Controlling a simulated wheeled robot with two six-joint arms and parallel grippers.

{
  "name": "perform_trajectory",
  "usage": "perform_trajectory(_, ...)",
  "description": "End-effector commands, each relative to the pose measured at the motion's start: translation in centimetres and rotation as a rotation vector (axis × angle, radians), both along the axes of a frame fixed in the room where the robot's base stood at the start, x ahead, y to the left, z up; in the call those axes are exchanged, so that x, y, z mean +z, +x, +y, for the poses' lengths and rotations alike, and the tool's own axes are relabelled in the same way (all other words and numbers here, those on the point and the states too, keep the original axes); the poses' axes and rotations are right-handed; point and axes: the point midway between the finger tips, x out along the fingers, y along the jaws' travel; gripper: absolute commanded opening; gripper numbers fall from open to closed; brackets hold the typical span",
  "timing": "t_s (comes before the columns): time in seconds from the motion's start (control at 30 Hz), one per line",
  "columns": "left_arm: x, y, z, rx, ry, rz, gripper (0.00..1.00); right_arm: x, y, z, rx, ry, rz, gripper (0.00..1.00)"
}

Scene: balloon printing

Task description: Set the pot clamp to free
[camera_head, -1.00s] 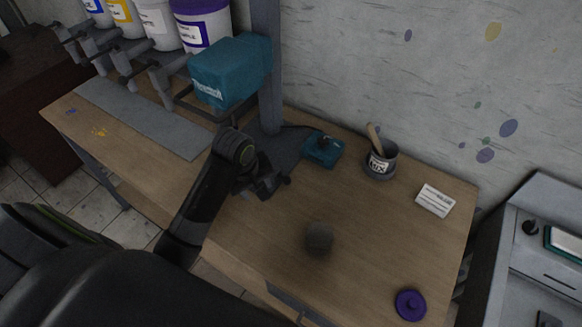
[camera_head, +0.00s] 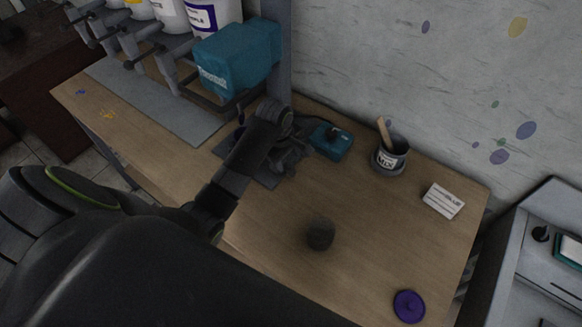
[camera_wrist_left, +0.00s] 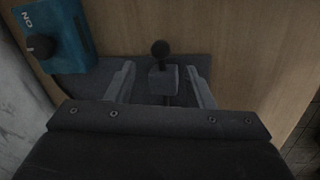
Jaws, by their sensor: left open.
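The pot clamp, a small grey block (camera_wrist_left: 164,82) with a lever ending in a black ball knob (camera_wrist_left: 160,48), shows in the left wrist view on the dark base plate (camera_wrist_left: 195,66). My left gripper (camera_head: 287,160) is open at this plate, below the teal mixer head. In the left wrist view its two fingers (camera_wrist_left: 162,88) stand on either side of the block, with gaps visible. The knob lies beyond the fingertips. In the head view my arm and gripper hide the clamp. The pot labelled MIX (camera_head: 390,158) stands to the right, a wooden stick in it. My right gripper is not in view.
A teal control box (camera_head: 332,142) with a black knob sits beside the base plate; it also shows in the left wrist view (camera_wrist_left: 72,52). The teal mixer head (camera_head: 238,58) overhangs the plate. A dark round object (camera_head: 320,234), purple lid (camera_head: 409,306) and white card (camera_head: 444,201) lie on the table.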

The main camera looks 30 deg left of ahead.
Motion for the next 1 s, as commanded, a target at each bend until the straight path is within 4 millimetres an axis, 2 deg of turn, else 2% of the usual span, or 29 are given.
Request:
perform_trajectory(0.2, -3.7, 0.6, -0.3, 0.0, -0.001, 0.004, 0.48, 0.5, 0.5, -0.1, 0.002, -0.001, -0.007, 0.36)
perform_trajectory(0.4, -5.9, 1.0, -0.3, -0.001, 0.002, 0.002, 0.48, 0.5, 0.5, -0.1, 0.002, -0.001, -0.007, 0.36)
perform_trajectory(0.6, -6.8, 1.2, -0.4, -0.001, 0.001, 0.001, 0.48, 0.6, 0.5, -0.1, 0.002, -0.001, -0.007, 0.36)
perform_trajectory(0.87, -6.8, 1.2, -0.4, -0.001, 0.001, 0.0, 0.48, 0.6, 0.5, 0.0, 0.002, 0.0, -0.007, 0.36)
perform_trajectory(1.0, -6.8, 1.2, -0.4, -0.001, 0.001, 0.0, 0.32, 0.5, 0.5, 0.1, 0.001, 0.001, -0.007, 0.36)
